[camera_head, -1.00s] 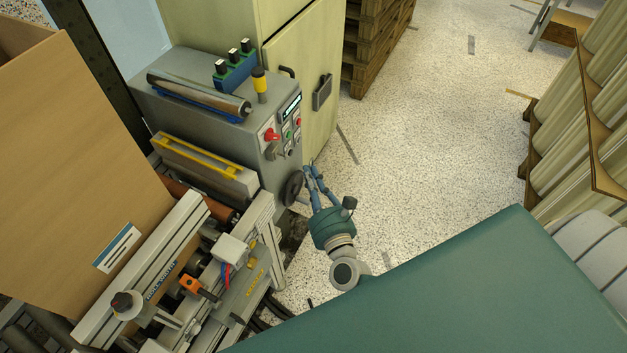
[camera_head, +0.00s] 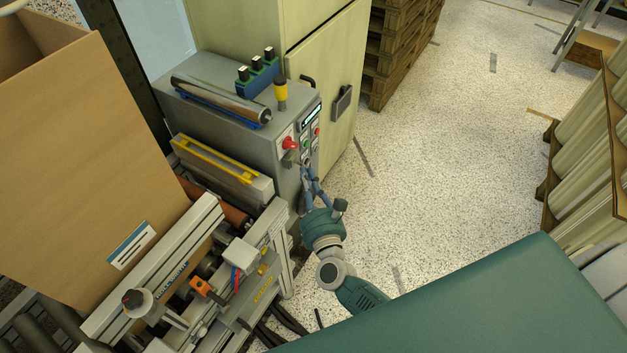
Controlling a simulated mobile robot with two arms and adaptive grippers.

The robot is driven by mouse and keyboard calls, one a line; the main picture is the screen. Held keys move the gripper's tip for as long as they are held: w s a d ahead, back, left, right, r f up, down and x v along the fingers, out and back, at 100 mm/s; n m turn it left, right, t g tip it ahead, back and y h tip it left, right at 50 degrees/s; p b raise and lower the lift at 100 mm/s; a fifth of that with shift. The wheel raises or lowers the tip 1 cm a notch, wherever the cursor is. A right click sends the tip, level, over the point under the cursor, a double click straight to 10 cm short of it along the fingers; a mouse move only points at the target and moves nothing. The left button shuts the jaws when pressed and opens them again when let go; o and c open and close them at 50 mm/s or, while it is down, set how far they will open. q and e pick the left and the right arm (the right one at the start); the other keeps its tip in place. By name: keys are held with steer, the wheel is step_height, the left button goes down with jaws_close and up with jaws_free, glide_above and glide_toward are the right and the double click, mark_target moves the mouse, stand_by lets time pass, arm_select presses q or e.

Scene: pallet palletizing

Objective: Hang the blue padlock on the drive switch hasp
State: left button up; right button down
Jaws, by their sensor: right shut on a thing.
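The drive switch (camera_head: 289,143) is a red knob on the front panel of the grey machine cabinet, with a small grey hasp (camera_head: 290,158) just below it. My right gripper (camera_head: 309,172) is a little below and to the right of the hasp, close to the panel, its bluish fingers pointing up toward it. The gripper is shut on the blue padlock, which is too small and too covered by the fingers to make out clearly. I cannot see the padlock's shackle touching the hasp. My left gripper is not in view.
Green and red buttons and a small display (camera_head: 311,115) sit right of the switch. A cream cabinet (camera_head: 325,90) stands behind, a large cardboard box (camera_head: 90,160) at left. Conveyor parts (camera_head: 215,250) lie below.

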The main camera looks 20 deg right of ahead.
steer(key=shift+w+a+f+b, duration=0.25)
steer(key=shift+w+a, duration=0.15)
steer(key=shift+w, duration=0.1)
steer(key=shift+w+a+f+b, duration=0.1)
steer(key=shift+w+a+b, duration=0.15)
steer(key=shift+w+a, duration=0.15)
steer(key=shift+w+a+b, duration=0.1)
steer(key=shift+a+b, duration=0.05)
steer(key=shift+b, duration=0.2)
steer(key=shift+w+f, duration=0.25)
steer(key=c, duration=1.8)
jaws_free()
steer(key=shift+r, duration=0.1)
steer(key=shift+o, duration=0.2)
